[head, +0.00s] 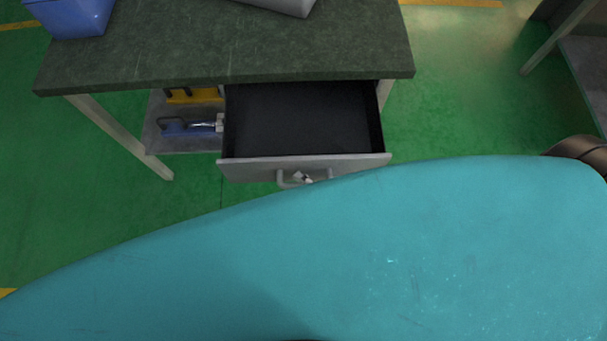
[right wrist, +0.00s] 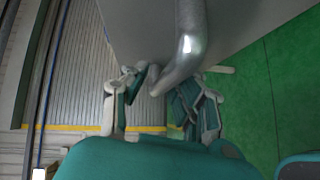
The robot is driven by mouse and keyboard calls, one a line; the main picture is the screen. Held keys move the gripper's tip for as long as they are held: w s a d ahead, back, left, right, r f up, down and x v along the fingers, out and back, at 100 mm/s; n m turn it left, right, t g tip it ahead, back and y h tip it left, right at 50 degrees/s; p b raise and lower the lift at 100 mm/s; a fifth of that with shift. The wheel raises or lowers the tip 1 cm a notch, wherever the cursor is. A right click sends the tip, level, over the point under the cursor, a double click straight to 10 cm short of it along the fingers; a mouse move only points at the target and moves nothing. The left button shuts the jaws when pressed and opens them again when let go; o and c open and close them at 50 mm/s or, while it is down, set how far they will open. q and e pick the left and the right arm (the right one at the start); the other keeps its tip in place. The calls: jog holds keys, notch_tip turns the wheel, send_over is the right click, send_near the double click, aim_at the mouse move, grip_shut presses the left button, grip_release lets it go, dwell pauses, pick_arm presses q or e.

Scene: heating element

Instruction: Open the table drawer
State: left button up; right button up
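The table drawer (head: 303,120) is pulled well out from under the dark green tabletop, and its black inside looks empty. Its grey front panel (head: 350,164) carries a bar handle (head: 284,183). The handle also shows as a metal bar (right wrist: 188,45) in the right wrist view. My right gripper (right wrist: 162,97) has its fingers on both sides of this bar and appears shut on it. In the head view only a small pale bit of the right gripper (head: 303,177) shows at the handle. My left gripper is not in view.
The table (head: 150,60) bears a blue box (head: 70,15) and a grey object (head: 285,5) at its back. A lower shelf (head: 165,140) holds a blue tool and yellow items.

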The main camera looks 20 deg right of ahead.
jog(key=shift+o, duration=0.7)
jog(key=shift+f, duration=0.1)
jog(key=shift+s+d, duration=0.15)
jog(key=shift+s, duration=0.2)
jog(key=v, duration=1.1)
jog(key=shift+d+r, duration=0.2)
jog(key=shift+s, duration=0.1)
